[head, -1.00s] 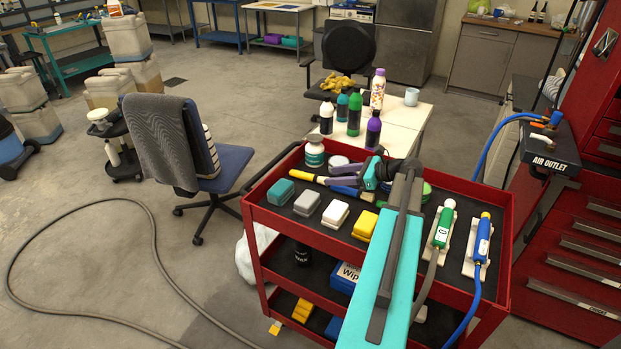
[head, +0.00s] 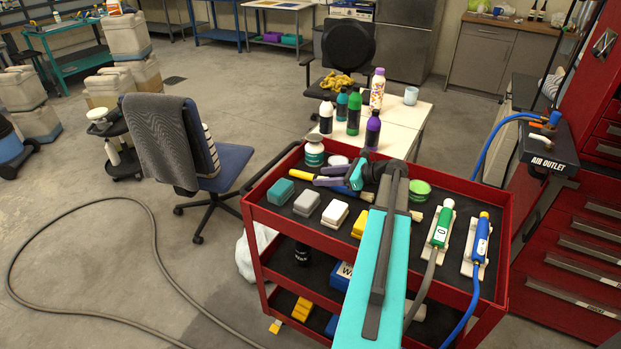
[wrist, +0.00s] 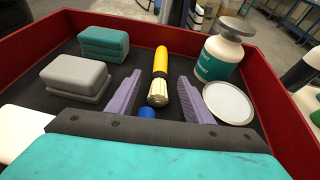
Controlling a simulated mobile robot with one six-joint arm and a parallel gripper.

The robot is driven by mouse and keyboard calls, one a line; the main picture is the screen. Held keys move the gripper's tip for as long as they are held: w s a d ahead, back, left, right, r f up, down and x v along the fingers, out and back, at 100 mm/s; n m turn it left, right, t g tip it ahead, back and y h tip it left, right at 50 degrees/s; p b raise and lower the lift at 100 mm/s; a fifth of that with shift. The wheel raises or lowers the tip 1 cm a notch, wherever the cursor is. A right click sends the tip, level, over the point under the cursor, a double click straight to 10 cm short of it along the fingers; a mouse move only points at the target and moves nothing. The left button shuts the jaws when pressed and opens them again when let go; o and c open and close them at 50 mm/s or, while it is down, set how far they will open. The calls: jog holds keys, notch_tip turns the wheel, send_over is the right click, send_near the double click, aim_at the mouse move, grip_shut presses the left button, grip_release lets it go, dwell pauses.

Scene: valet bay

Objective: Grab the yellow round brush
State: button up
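The yellow round brush (wrist: 160,64) lies on the dark top tray of the red trolley. Its pale bristle end (wrist: 158,92) points toward my gripper (wrist: 157,96). The gripper's two purple fingers are wide apart, one on each side of the bristle end in the wrist view, with gaps to both. The head view shows the yellow handle (head: 302,174) left of my gripper (head: 322,176), which hides part of the brush. A blue brush (head: 346,191) lies close by; a small blue part (wrist: 147,112) shows between the fingers.
Teal (wrist: 104,43) and grey (wrist: 75,79) blocks lie left of the brush. A white bottle (wrist: 224,50) and a round pale lid (wrist: 228,103) stand close on the right. The tray's red wall (wrist: 60,37) bounds the space.

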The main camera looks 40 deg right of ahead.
jog(key=c, duration=1.1)
jog(key=shift+o, duration=0.2)
jog(key=shift+r, duration=0.1)
notch_tip(320, 180, up, 10)
jog(key=shift+b, duration=0.4)
